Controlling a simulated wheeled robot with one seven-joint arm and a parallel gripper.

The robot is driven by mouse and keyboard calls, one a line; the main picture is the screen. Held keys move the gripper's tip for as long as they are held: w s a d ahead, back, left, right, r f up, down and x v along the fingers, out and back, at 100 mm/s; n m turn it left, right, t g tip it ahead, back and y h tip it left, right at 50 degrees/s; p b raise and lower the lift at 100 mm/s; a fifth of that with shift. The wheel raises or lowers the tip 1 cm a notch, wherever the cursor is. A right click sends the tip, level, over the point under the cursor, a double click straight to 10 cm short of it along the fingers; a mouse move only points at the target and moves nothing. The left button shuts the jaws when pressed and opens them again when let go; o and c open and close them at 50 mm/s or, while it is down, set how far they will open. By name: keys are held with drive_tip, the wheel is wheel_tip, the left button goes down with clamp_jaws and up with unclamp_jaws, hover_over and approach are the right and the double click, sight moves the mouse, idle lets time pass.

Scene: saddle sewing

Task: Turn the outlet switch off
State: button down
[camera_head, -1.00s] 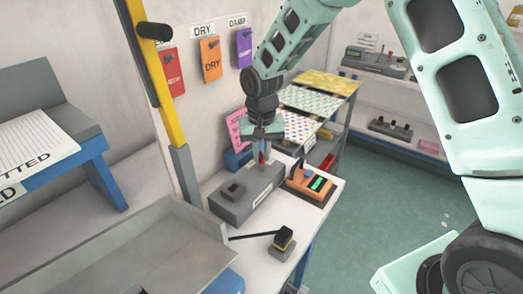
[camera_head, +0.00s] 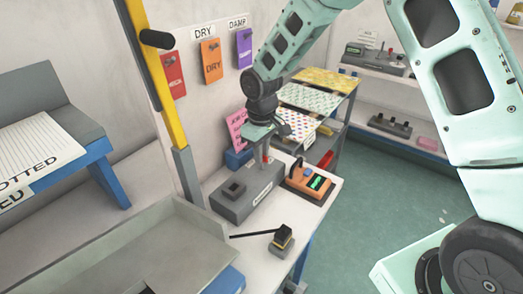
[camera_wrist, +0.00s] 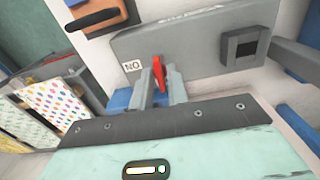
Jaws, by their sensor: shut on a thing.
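The outlet box (camera_head: 232,208) is a long grey block on the white workbench in the head view. It also fills the upper middle of the wrist view (camera_wrist: 205,55). A red switch lever (camera_wrist: 158,72) stands out from its face, beside a white label (camera_wrist: 132,66) that reads "NO" from this side, an upside-down "ON". My gripper (camera_wrist: 159,80) is shut with its two fingers on either side of the lever. In the head view my gripper (camera_head: 265,152) reaches down to the far end of the box. The lever's exact tilt is hard to tell.
A dark square socket (camera_wrist: 245,45) is on the box. A black-topped tool (camera_head: 283,238) lies nearer. A grey tray (camera_head: 120,262) and yellow post (camera_head: 160,75) stand left. Patterned sheets (camera_head: 305,100) lie behind.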

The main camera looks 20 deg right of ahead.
drive_tip(key=shift+w+n, duration=0.1)
drive_tip(key=shift+n, duration=0.2)
drive_tip(key=c, duration=1.4)
unclamp_jaws()
drive_tip(key=shift+o, duration=0.2)
wheel_tip(320, 180, up, 18)
drive_tip(key=b, duration=0.2)
drive_tip(key=shift+f, duration=0.25)
